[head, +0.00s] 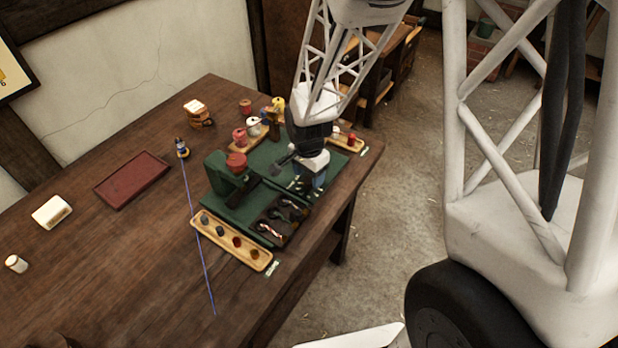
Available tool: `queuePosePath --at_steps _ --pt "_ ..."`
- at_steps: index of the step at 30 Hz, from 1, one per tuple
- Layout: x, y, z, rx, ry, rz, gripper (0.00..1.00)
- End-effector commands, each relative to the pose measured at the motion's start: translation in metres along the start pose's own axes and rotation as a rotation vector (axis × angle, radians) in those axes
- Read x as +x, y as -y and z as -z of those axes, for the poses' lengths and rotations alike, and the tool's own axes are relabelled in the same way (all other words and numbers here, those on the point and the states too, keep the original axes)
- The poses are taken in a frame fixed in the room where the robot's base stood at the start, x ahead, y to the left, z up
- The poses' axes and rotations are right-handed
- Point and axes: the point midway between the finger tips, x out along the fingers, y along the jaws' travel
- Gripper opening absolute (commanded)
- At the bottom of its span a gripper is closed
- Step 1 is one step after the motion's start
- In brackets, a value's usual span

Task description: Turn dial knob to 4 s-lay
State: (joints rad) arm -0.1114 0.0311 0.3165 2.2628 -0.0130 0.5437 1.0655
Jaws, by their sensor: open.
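A green machine (222,178) with a red round top stands on a green board (262,160) on the wooden table. My gripper (316,182) points down over the right part of this board, to the right of the machine. It is open, and its fingertips are small and partly lost against the dark parts. Small dark and pale parts (297,184) show just left of the gripper. I cannot make out the dial knob, its markings or its setting; my gripper and wrist cover part of that area.
A wooden tray (232,245) with several round pieces lies along the board's front left. A blue cord (198,235) runs from a small spool (182,148). A red tray (131,180) and white block (51,212) lie left. Red and yellow spools stand behind. The table's left part is mostly bare.

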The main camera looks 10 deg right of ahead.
Motion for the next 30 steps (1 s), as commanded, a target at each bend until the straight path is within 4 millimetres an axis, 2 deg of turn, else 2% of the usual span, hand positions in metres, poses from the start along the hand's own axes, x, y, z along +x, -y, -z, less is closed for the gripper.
queuePosePath --at_steps 8,19,28,30 --pt "0.017 0.0 0.0 0.0 0.0 0.0 0.59" --pt "0.019 0.0 0.0 0.0 0.0 0.001 0.57" --pt "0.019 0.0 0.0 0.0 0.0 0.001 0.11" --pt "0.019 0.0 0.0 0.0 0.0 0.001 0.1"
